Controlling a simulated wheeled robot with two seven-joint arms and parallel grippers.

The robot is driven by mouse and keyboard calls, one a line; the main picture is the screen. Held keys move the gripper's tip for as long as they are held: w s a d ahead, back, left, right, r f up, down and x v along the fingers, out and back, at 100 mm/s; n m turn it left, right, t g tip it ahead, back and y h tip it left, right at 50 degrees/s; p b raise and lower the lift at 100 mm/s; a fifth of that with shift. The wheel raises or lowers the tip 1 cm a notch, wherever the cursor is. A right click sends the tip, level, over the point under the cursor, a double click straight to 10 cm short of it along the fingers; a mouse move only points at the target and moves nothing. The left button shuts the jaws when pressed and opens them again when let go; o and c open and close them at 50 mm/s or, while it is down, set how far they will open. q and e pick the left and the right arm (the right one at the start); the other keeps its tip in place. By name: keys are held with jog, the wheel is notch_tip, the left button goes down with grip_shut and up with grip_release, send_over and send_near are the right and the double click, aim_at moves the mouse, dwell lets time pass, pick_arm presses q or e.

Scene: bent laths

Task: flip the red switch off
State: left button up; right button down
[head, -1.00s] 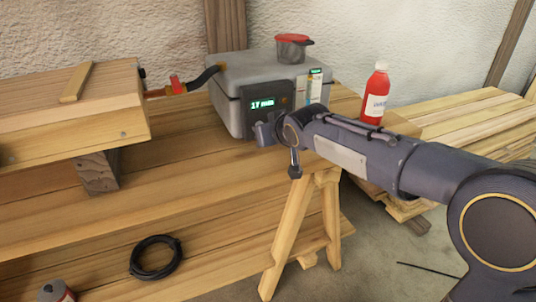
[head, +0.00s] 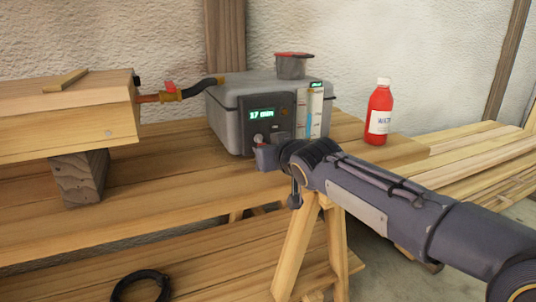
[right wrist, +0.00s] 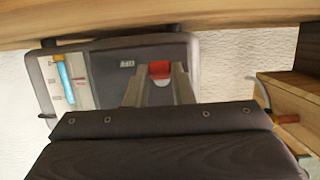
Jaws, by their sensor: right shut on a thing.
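The red switch (right wrist: 160,70) shows in the right wrist view on the dark front panel of a grey box, between the two fingers of my right gripper (right wrist: 160,84). The gripper is shut on it. In the head view my right gripper (head: 270,152) is at the lower part of the box's front panel and hides the switch. The grey box (head: 226,108) stands on the bench, with a lit green display (head: 262,114) reading about 17 min. My left gripper is in neither current view.
A red bottle (head: 379,115) stands right of the box. A hose with a red-handled valve (head: 170,92) joins the box to a long wooden chest (head: 60,125) at left. A red-rimmed cup (head: 292,66) sits on the box. A black cable coil (head: 140,287) lies below.

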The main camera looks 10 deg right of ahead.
jog(key=c, duration=1.2)
grip_release()
jog(key=shift+c, duration=0.2)
jog(key=v, duration=0.7)
jog(key=shift+s, duration=0.4)
jog(key=shift+d, duration=0.1)
